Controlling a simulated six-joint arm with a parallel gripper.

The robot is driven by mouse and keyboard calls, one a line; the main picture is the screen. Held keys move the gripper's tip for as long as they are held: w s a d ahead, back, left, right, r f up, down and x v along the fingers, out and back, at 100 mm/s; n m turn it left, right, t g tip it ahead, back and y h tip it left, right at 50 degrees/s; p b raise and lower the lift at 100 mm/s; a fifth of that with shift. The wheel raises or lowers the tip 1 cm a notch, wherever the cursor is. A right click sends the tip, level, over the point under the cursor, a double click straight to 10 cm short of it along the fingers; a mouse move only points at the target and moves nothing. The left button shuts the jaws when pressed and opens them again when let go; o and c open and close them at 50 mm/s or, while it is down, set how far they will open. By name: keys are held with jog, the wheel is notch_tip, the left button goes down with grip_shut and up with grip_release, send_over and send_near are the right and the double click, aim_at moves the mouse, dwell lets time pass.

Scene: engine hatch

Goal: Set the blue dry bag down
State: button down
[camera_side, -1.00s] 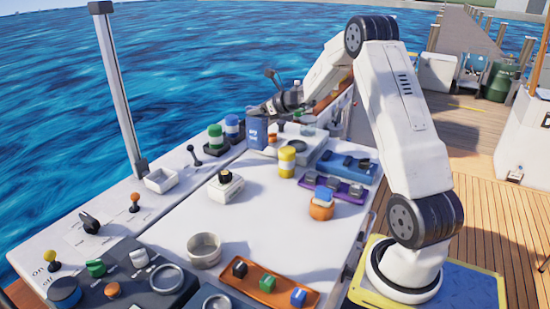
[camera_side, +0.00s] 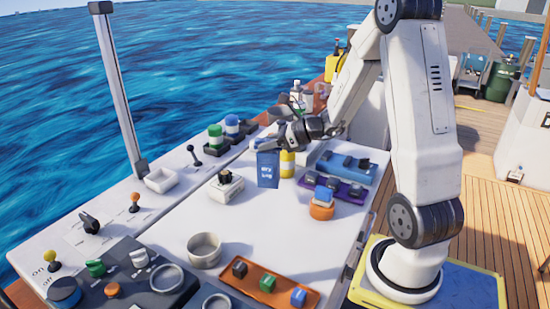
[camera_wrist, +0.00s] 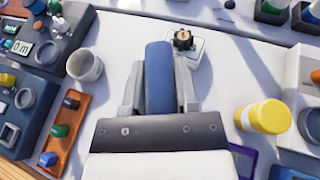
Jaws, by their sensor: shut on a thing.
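The blue dry bag (camera_side: 268,168) hangs upright in my gripper (camera_side: 276,143) in the side view, above the middle of the white hatch top (camera_side: 190,225). In the wrist view the bag (camera_wrist: 159,80) is between the two grey fingers of my gripper (camera_wrist: 160,92), which are shut on it. In the side view I cannot tell for sure whether its bottom touches the surface.
A white box with a black knob (camera_side: 227,186) is just left of the bag. A yellow-and-white canister (camera_side: 287,163) stands close behind it on the right. A grey cup (camera_side: 204,250) and an orange tray (camera_side: 268,285) are at the front. The hatch between is clear.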

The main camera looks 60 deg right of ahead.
aim_at(278, 169)
jog(key=shift+s+a+y, duration=0.3)
jog(key=shift+s+a, duration=0.3)
jog(key=shift+a, duration=0.1)
jog(key=shift+f, duration=2.35)
jog(key=shift+f, duration=1.8)
jog(key=shift+c, duration=1.8)
grip_release()
